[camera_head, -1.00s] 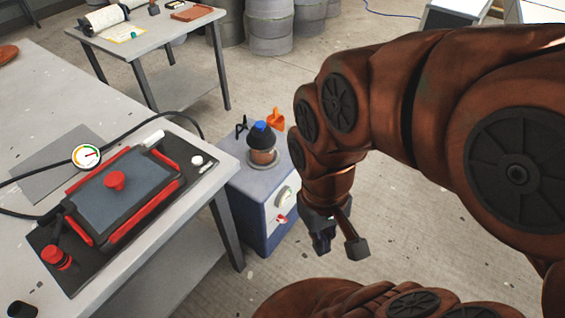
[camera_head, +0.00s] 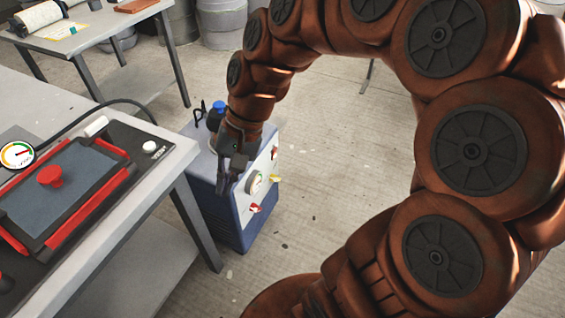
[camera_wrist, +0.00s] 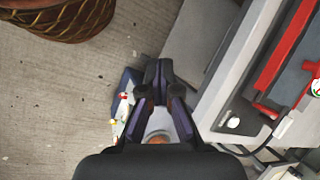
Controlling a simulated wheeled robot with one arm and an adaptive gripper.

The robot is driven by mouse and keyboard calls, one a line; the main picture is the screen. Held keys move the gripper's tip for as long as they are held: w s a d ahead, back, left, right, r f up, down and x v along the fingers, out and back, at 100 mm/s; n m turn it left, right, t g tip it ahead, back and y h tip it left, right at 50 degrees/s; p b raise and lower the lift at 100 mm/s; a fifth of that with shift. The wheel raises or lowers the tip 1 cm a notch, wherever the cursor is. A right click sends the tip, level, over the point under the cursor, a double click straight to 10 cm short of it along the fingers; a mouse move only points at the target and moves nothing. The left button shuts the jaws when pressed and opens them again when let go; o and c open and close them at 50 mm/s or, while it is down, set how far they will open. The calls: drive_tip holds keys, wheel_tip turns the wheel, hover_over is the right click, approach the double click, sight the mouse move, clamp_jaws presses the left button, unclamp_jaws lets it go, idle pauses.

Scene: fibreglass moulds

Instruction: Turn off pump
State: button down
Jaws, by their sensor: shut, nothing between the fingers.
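The pump is a blue-grey box (camera_head: 240,229) on the floor beside the table. Its light front panel bears a round gauge (camera_head: 256,183), a red lever (camera_head: 255,208) below it and a yellow lever (camera_head: 275,178) to the right. My gripper (camera_head: 222,190) is shut and empty, pointing down in front of or above the pump's left part; I cannot tell whether it touches. It hides part of the pump's top. In the wrist view, the shut fingers (camera_wrist: 159,70) cover most of the pump, with its panel (camera_wrist: 119,114) showing at their left.
The grey table (camera_head: 184,165) stands close left of the pump, with a black and red mould (camera_head: 60,200) and a dial gauge (camera_head: 17,154) on it. A black hose (camera_head: 90,112) runs across the table. Open floor (camera_head: 340,170) lies right of the pump.

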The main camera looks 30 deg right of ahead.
drive_tip(key=w+d+f+m+t+y+b, duration=0.2)
drive_tip(key=w+d+f+m+t+b, duration=0.1)
drive_tip(key=w+d+f+m+b, duration=0.55)
drive_tip(key=w+d+f+m+t+y+b, duration=0.3)
drive_tip(key=w+d+f+b, duration=0.3)
drive_tip(key=w, duration=0.5)
drive_tip(key=w+d+f+m+t+h+b, duration=0.1)
drive_tip(key=d+f+m+t+h+b, duration=0.1)
drive_tip(key=d+f+m, duration=0.4)
drive_tip(key=w+d+f+m+t+h+b, duration=0.1)
drive_tip(key=d+f+m+t+b, duration=0.3)
drive_tip(key=d+f, duration=1.1)
drive_tip(key=d+m+b, duration=0.2)
drive_tip(key=d, duration=0.3)
drive_tip(key=shift+d+f+m+h+b, duration=0.15)
drive_tip(key=shift+f+m+h+b, duration=0.1)
drive_tip(key=shift+m+h+b, duration=0.15)
